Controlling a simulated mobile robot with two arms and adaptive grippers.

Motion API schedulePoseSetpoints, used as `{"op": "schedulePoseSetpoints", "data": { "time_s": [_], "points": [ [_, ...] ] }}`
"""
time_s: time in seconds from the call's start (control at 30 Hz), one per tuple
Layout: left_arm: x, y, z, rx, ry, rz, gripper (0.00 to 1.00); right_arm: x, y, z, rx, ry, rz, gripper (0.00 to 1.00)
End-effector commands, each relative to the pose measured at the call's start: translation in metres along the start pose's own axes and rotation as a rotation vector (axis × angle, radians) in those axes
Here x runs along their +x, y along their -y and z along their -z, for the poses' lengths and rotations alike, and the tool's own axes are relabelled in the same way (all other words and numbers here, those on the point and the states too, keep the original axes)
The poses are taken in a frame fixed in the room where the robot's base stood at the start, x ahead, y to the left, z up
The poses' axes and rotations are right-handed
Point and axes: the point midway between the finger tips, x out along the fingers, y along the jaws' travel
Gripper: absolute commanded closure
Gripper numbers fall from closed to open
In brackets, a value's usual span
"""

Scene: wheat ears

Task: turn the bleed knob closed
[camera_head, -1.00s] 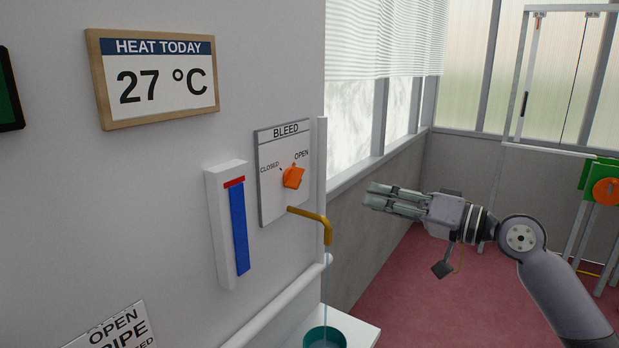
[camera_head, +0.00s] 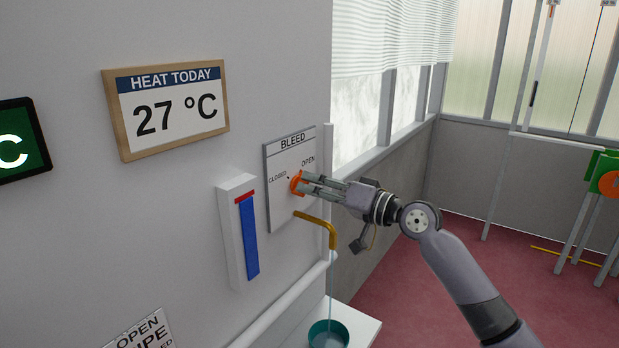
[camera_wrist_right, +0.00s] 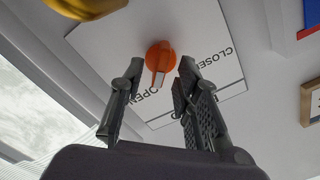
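The orange bleed knob (camera_head: 296,183) sits on the white BLEED panel (camera_head: 281,207), which has CLOSED on the left and OPEN at the upper right. My right gripper (camera_head: 304,184) is at the knob in the head view, its fingers partly covering it. In the right wrist view the knob (camera_wrist_right: 160,58) shows between and just beyond the fingertips of my right gripper (camera_wrist_right: 161,75), which stand apart. The knob's pale-edged pointer faces the OPEN lettering there. Water runs from the brass spout (camera_head: 324,226) below the panel. My left gripper is not in view.
A teal cup (camera_head: 328,335) stands on a white ledge (camera_head: 362,328) under the spout. A gauge with a blue column (camera_head: 248,235) is left of the panel. A pipe (camera_head: 285,300) runs along the wall below. Free room lies to the right, over the red floor.

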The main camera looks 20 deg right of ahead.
Motion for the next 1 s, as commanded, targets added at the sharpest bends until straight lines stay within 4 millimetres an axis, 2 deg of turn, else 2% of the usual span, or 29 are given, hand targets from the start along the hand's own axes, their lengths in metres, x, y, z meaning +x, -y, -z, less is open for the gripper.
{"op": "schedulePoseSetpoints", "data": {
  "time_s": [0.2, 0.47, 0.9, 1.0],
  "points": [
    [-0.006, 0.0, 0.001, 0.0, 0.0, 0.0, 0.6, 0.015, 0.0, 0.0, -0.001, 0.0, 0.0, 0.7],
    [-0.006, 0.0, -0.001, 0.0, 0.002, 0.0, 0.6, 0.016, -0.001, -0.001, -0.001, 0.0, -0.001, 0.7],
    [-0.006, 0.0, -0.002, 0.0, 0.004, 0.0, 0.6, 0.016, -0.001, -0.001, -0.001, 0.0, -0.001, 0.99],
    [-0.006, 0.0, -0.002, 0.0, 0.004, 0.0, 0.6, 0.016, -0.001, -0.001, -0.001, 0.0, -0.001, 1.0]
  ]
}}
